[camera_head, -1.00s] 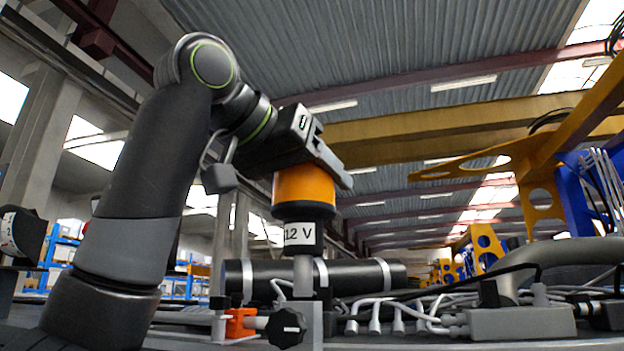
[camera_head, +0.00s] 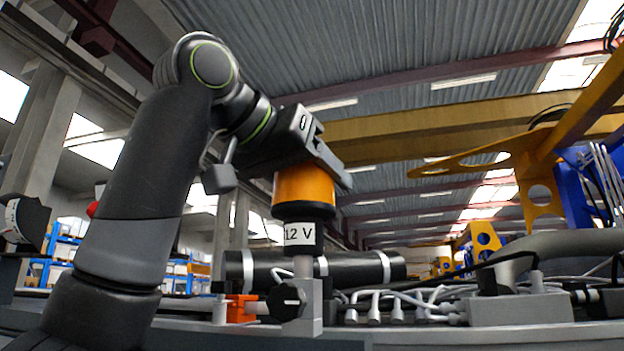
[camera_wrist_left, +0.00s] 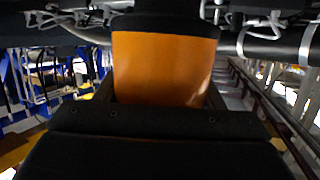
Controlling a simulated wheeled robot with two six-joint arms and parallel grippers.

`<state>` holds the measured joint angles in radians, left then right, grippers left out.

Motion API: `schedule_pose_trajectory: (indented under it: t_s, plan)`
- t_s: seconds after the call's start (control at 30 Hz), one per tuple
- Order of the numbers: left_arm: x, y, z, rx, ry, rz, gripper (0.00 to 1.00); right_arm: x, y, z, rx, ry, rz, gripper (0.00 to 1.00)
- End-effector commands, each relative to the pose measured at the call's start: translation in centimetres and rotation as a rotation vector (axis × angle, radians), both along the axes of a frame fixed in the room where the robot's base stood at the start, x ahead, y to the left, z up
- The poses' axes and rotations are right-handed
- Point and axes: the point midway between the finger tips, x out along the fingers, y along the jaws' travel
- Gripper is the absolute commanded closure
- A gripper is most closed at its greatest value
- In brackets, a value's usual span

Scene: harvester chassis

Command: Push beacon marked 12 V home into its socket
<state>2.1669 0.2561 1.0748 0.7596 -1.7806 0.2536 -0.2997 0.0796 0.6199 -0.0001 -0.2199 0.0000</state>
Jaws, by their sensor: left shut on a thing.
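The beacon marked 12 V (camera_head: 304,186) has an orange lens, a black base and a white label partly reading "12 V". It stands upright, and it also shows large in the left wrist view (camera_wrist_left: 165,66). My left gripper (camera_head: 325,160) is shut on the orange part from above and the left. Below the black base is a grey post (camera_head: 303,266) on a grey block (camera_head: 310,318) with a black knob (camera_head: 287,301) at its side. The beacon's base meets the top of the post; how deep it sits I cannot tell. My right gripper is not in view.
A black cylinder with silver bands (camera_head: 350,267) lies behind the post. An orange clip (camera_head: 240,308) is left of the knob. White cables and connectors (camera_head: 400,304) and a grey box (camera_head: 520,308) crowd the right. Yellow and blue frames stand farther back.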

Motion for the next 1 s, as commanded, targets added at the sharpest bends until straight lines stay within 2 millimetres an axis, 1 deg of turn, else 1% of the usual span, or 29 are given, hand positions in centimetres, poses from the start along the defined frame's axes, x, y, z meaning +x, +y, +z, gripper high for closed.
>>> schedule_pose_trajectory:
  t_s: [0.87,0.9,1.0]
  plan:
    - [-0.1,0.0,-2.2,-0.001,-0.003,0.0,0.76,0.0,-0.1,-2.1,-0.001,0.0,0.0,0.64]
    - [-0.1,0.0,-2.1,-0.001,-0.003,0.0,0.35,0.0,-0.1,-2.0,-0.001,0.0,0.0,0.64]
    - [-0.1,0.0,-2.0,-0.001,-0.002,0.0,0.22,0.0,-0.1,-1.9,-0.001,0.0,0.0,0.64]
